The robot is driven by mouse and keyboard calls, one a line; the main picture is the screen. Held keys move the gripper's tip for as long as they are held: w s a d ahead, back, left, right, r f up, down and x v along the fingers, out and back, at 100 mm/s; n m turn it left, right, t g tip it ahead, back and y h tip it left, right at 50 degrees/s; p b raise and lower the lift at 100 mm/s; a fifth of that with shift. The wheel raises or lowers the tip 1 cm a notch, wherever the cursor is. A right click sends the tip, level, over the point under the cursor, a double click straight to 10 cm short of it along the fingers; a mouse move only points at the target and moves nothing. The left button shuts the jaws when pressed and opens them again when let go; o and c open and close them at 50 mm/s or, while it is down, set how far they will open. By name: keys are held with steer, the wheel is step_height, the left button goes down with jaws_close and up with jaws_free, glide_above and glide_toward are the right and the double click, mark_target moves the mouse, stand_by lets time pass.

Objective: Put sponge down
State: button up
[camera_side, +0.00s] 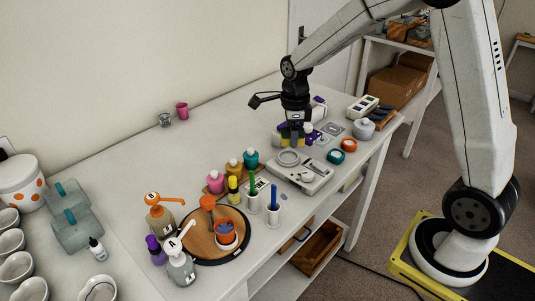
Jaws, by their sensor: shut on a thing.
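My gripper (294,128) points down over the right part of the white table, behind the grey-white device. It is shut on the sponge (291,141), a small yellowish block with a darker part, low between the fingers. The sponge is partly hidden by the fingers, and I cannot tell whether it touches the table.
The grey-white device (301,174) with a round ring on top stands in front of the gripper. Orange (349,145) and teal (336,156) rings and a grey-white round pot (364,129) lie to the right. Coloured bottles (236,166) stand to the left. The table's back left is mostly clear.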

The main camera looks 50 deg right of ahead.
steer(key=shift+w+d+r, duration=0.15)
steer(key=shift+d+r, duration=0.15)
steer(key=shift+w+f, duration=0.1)
steer(key=shift+w+f, duration=0.1)
steer(key=shift+w, duration=0.1)
steer(key=shift+w+d+f, duration=0.3)
steer(key=shift+w+f, duration=1.2)
steer(key=shift+w, duration=0.6)
steer(key=shift+w+d+f, duration=0.35)
steer(key=shift+w+f, duration=1.15)
steer(key=shift+w, duration=0.65)
steer(key=shift+w+d+f, duration=0.3)
steer(key=shift+w+f, duration=1.2)
steer(key=shift+w, duration=0.6)
steer(key=shift+f, duration=0.1)
steer(key=shift+w+f, duration=0.2)
steer(key=shift+f, duration=1.55)
